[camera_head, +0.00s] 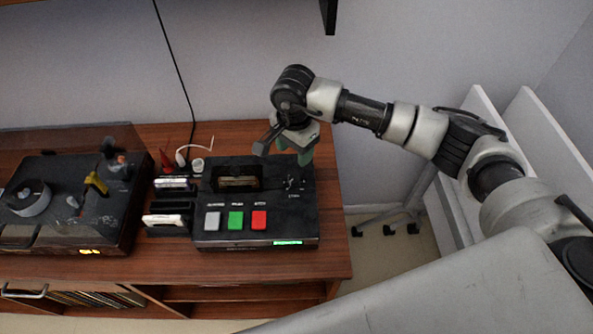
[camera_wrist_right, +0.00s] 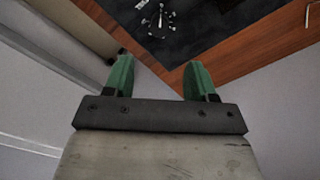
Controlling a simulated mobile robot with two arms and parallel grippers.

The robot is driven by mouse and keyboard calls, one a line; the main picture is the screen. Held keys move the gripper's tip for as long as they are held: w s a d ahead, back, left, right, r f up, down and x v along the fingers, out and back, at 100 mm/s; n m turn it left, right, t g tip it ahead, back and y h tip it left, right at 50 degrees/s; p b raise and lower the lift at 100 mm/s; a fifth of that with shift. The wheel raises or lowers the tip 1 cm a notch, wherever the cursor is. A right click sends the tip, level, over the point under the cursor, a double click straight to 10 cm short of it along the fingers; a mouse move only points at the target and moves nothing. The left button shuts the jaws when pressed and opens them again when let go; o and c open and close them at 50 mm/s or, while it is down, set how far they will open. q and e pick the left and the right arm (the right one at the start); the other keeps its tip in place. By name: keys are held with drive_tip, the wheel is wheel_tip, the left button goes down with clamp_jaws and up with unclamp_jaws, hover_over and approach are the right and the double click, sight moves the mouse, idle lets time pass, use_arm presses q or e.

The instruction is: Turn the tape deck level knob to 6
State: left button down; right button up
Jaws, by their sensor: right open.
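The tape deck (camera_head: 222,232) is a black box on the wooden cabinet. Its level knob (camera_head: 294,183) is at the right of its top, among small white scale marks. The knob area also shows at the top of the right wrist view (camera_wrist_right: 156,16); the knob is dark and its pointer setting is too small to read. My right gripper (camera_head: 294,152) is above and just behind the knob, apart from it. In the wrist view its green fingers (camera_wrist_right: 157,65) are spread with nothing between them. My left gripper is not in view.
Grey, green and red buttons (camera_head: 236,221) line the deck's front. A covered turntable (camera_head: 75,205) stands at left; cassettes (camera_head: 168,218) and a small white cup (camera_head: 198,166) are between. The cabinet top (camera_head: 333,250) is bare right of the deck. Wall behind.

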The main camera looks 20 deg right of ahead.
sight(294, 177)
drive_tip(key=shift+s+a+f, duration=0.1)
drive_tip(key=shift+s+f, duration=0.05)
drive_tip(key=shift+f, duration=0.25)
wheel_tip(294, 177, down, 8)
drive_tip(key=p, duration=0.2)
drive_tip(key=shift+f+p, duration=0.25)
drive_tip(key=shift+p, duration=0.1)
drive_tip(key=shift+f, duration=0.6)
drive_tip(key=c, duration=0.9)
